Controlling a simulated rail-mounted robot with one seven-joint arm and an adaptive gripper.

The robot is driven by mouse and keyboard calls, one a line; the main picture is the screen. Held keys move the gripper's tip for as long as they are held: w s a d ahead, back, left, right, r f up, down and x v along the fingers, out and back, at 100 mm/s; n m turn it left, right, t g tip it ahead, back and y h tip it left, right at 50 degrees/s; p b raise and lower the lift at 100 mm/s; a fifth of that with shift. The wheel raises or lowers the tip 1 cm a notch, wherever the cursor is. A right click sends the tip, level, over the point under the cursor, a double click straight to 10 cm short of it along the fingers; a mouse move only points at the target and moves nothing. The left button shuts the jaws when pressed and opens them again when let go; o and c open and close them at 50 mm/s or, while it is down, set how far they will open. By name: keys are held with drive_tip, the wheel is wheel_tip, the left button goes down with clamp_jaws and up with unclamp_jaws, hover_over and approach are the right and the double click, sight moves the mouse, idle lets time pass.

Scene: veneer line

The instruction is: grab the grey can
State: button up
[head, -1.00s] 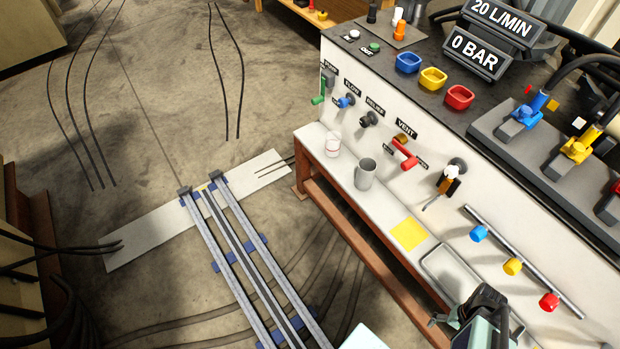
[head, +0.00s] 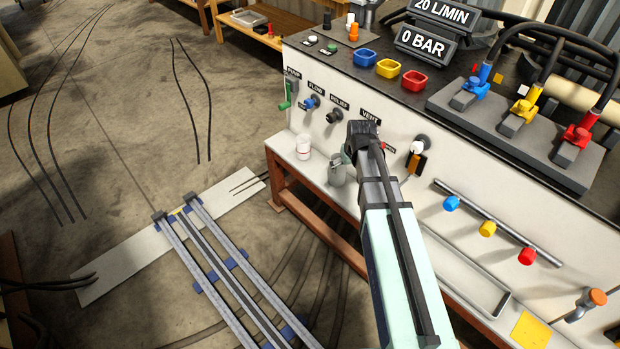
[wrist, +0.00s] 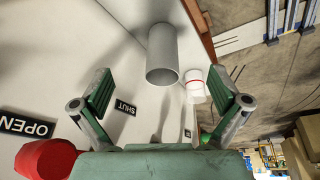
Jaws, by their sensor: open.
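The grey can (head: 337,172) stands upright on the white shelf along the front of the panel. It also shows in the wrist view (wrist: 162,58), ahead of the fingers and between their directions. My gripper (head: 350,153) is beside and above the can in the head view, partly overlapping its upper right. In the wrist view my gripper (wrist: 160,80) is open, with a green-padded finger on each side and nothing held. The can appears apart from both fingers; the exact gap is hard to tell.
A white cup with a red band (head: 303,147) stands left of the can and also shows in the wrist view (wrist: 195,85). The red vent handle (wrist: 45,159) is close to my gripper. A shallow tray (head: 492,298) lies farther right on the shelf.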

sight(338, 168)
drive_tip(key=w+r+b, duration=0.1)
drive_tip(key=w+r, duration=0.2)
drive_tip(key=w, duration=0.2)
drive_tip(key=shift+m+t, duration=0.3)
drive_tip(key=x, duration=1.1)
drive_tip(key=a+x, duration=0.1)
drive_tip(key=x, duration=0.5)
drive_tip(key=shift+a+f, duration=0.1)
drive_tip(key=shift+f, duration=0.05)
drive_tip(key=shift+s, duration=0.1)
drive_tip(key=c, duration=1.2)
